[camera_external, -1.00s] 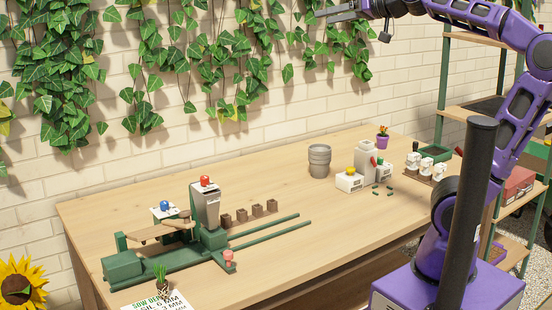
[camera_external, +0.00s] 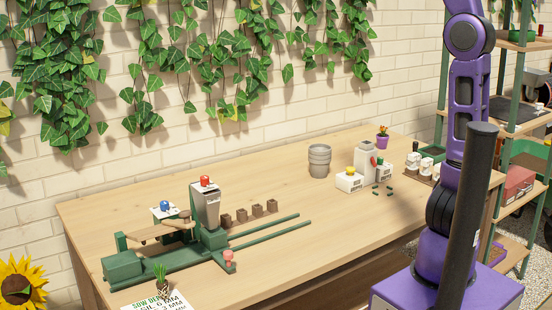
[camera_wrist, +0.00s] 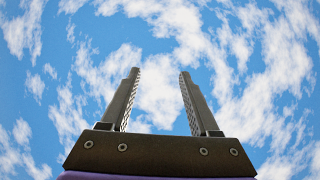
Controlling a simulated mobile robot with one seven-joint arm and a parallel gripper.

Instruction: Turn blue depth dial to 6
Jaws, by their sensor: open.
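The blue depth dial (camera_external: 165,205) sits on a small white box near the left end of the table, behind the green seeding machine (camera_external: 150,258). The mark it is set to is too small to read. A paper sheet (camera_external: 152,304) headed "SOW DEPTH" lies at the table's front left, partly cut off, with lines ending in "6 MM" and "3 MM". My gripper (camera_wrist: 158,95) is open and empty in the wrist view and points up at the sky. In the external view it is out of frame above, far from the dial.
A red knob (camera_external: 205,180) tops the grey hopper beside the dial. Several brown blocks (camera_external: 242,215), a grey pot (camera_external: 319,160) and a white box with a yellow knob (camera_external: 350,180) stand along the table. A small plant stands on the sheet. The table's middle is clear.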

